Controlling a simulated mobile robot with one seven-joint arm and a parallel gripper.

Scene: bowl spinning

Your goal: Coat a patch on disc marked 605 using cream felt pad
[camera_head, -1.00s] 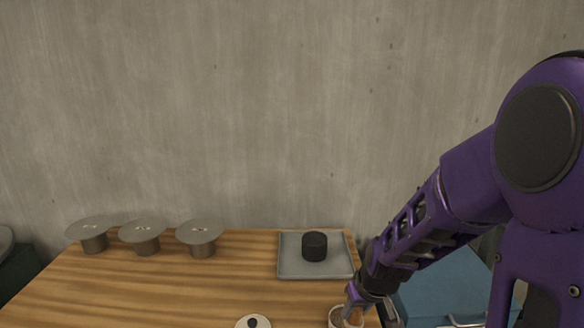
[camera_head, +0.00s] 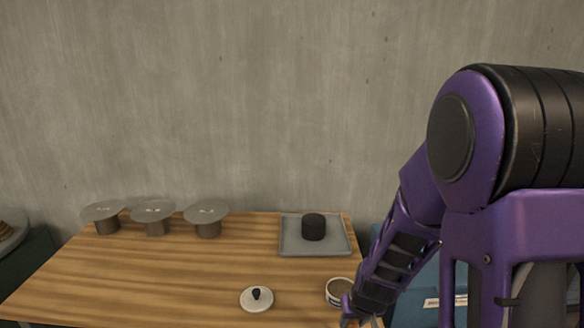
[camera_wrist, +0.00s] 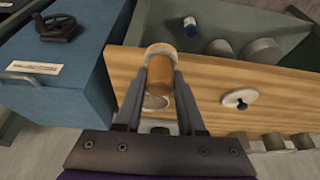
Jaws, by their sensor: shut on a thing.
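Three grey discs on short pedestals stand at the back left of the table: left (camera_head: 103,211), middle (camera_head: 153,211) and right (camera_head: 206,211). No number is readable on them. My gripper (camera_wrist: 160,88) is shut on an orange-brown cylinder (camera_wrist: 185,98) with a cream end (camera_wrist: 159,50), which looks like the cream felt pad. In the head view my gripper is low, beside a small white pot (camera_head: 339,292) with brownish contents, and the held piece is hidden. In the wrist view a pale round rim, probably the pot, shows partly between the fingers.
A grey tray (camera_head: 290,248) with a black cylinder (camera_head: 314,227) stands at the back right. A white lid with a black knob (camera_head: 257,298) lies left of the pot. A blue box (camera_wrist: 60,85) stands beside the table. The middle of the table is clear.

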